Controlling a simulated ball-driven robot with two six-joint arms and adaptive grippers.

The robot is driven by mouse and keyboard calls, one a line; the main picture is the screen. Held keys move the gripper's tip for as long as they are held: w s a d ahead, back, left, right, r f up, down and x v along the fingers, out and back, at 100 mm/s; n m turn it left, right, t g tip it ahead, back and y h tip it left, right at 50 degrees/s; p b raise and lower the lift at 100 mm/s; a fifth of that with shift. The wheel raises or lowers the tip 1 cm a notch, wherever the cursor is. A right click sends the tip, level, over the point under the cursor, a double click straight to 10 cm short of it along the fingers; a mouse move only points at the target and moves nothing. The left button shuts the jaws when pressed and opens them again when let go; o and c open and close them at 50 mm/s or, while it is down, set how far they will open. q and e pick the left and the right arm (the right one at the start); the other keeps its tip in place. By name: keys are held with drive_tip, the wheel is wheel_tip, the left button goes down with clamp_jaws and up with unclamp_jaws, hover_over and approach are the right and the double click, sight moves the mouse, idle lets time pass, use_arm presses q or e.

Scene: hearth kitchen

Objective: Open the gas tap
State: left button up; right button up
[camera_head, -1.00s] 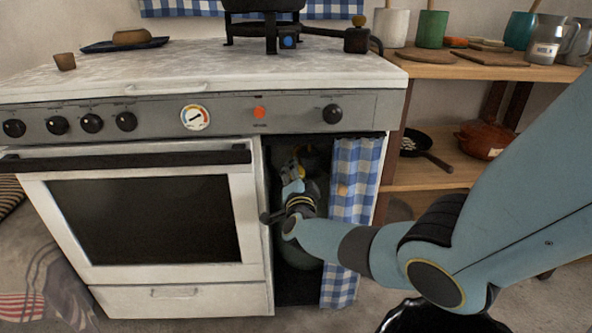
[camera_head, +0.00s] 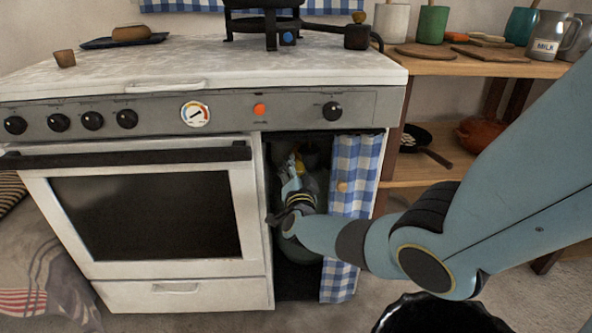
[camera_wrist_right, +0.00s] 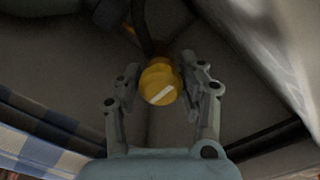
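The gas tap is a round yellow knob (camera_wrist_right: 160,82) with a pale bar across its face, in the middle of the right wrist view. My right gripper (camera_wrist_right: 160,88) is open, with one finger on each side of the knob and a visible gap to each finger. In the head view my right arm reaches into the dark compartment beside the oven, and the right gripper (camera_head: 293,180) is partly hidden there. A gas cylinder (camera_head: 300,250) stands in that compartment, mostly behind my wrist. My left gripper is not in view.
A blue checked curtain (camera_head: 352,215) hangs at the right side of the compartment. The oven (camera_head: 145,215) closes off its left side. A wooden shelf (camera_head: 470,68) with pots and mugs stands to the right.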

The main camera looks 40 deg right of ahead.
drive_tip(key=o, duration=0.4)
drive_tip(key=shift+c, duration=0.2)
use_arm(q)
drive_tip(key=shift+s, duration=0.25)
use_arm(e)
drive_tip(key=v, duration=1.2)
drive_tip(key=shift+a+f, duration=0.1)
